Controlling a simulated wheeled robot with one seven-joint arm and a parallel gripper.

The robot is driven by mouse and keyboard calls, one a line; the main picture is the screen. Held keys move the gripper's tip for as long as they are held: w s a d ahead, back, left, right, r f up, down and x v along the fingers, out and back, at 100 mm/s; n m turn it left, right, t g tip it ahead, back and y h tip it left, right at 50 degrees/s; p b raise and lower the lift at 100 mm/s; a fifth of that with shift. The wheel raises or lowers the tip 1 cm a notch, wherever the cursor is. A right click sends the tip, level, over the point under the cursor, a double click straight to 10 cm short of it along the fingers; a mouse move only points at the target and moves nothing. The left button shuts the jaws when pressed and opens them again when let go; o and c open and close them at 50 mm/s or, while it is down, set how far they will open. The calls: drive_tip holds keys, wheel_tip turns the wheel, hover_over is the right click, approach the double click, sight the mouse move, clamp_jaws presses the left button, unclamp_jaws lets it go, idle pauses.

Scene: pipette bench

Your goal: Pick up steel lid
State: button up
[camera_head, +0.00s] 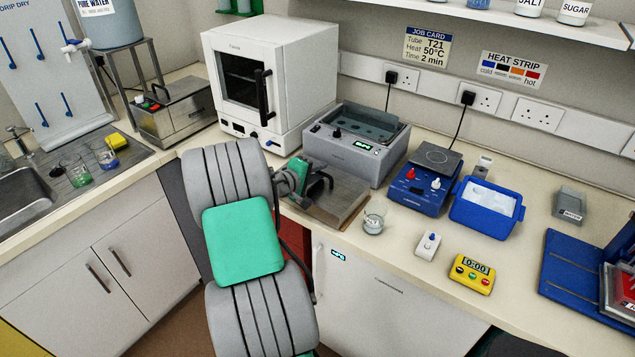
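A flat, brownish-grey metallic plate, which looks like the steel lid (346,204), lies on the bench in front of the grey water bath (355,146). The bath's top is uncovered. My gripper (322,190) has dark fingers and is at the plate's left part, over or close to it. I cannot tell whether the fingers touch the plate, or how far apart they are. My wrist and arm hide the plate's left end.
A white oven (290,62) stands behind my gripper. A glass beaker (374,218) stands just right of the plate. Farther right are a blue hot plate (425,200), a blue ice tub (478,225) and a yellow timer (472,273). Bare worktop lies between the timer and blue rack.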

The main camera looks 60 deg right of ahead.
drive_tip(key=shift+c, duration=0.3)
clamp_jaws()
idle(1.1)
